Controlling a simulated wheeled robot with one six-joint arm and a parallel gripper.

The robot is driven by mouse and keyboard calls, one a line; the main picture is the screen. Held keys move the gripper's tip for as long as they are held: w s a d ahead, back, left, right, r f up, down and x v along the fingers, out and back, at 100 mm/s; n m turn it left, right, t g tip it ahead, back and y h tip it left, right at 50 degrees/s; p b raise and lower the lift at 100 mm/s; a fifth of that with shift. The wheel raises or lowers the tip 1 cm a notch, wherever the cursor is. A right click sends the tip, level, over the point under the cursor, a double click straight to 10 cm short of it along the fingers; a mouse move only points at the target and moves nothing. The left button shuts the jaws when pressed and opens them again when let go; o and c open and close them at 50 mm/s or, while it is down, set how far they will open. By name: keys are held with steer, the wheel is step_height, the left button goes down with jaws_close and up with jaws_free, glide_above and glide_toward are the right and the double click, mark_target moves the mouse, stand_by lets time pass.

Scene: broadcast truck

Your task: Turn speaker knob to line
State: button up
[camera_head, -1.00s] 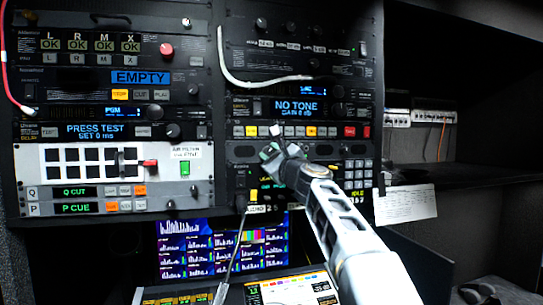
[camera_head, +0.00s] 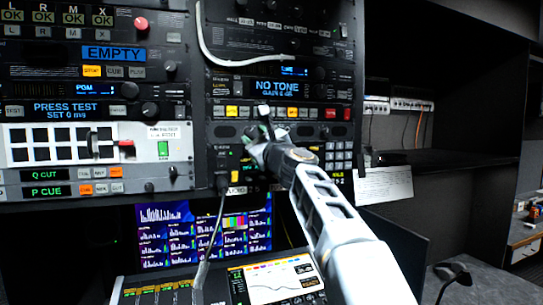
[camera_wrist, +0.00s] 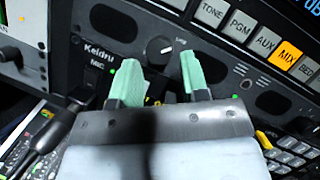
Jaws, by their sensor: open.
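The speaker knob (camera_wrist: 160,50) is a round black dial with a white pointer mark, on a dark panel between two oval speaker grilles. A small white label, seemingly "Line" (camera_wrist: 181,42), is printed just right of it. The pointer appears to face right in the picture. My gripper (camera_wrist: 161,68) is open, its two green fingertips on either side of the knob's lower edge in the wrist view. I cannot tell whether they touch it. In the head view my gripper (camera_head: 262,138) is in front of the same panel and hides the knob.
A row of buttons with MIX lit orange (camera_wrist: 286,55) runs above the panel. A keypad (camera_head: 338,158) sits to the right. A black cable (camera_head: 221,185) plugs in at the lower left and hangs down. A white paper (camera_head: 384,184) hangs right of the rack.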

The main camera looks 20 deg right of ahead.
steer(key=b+v, duration=0.4)
steer(key=v, duration=0.7)
steer(key=shift+s+f, duration=0.1)
step_height(320, 180, down, 24)
steer(key=s+a+n+g+h, duration=0.1)
steer(key=a+n+g, duration=0.2)
steer(key=n+g, duration=0.85)
steer(key=s+f+n+g+h, duration=0.2)
steer(key=s+f+n, duration=0.5)
steer(key=f, duration=0.4)
steer(key=s+f+n+g+h, duration=0.2)
steer(key=s+f+n+g, duration=0.1)
steer(key=s+f+n, duration=0.4)
steer(key=s+f, duration=0.3)
steer(key=f, duration=0.2)
steer(key=shift+s+h, duration=0.3)
steer(key=shift+h, duration=0.1)
steer(key=shift+a, duration=0.15)
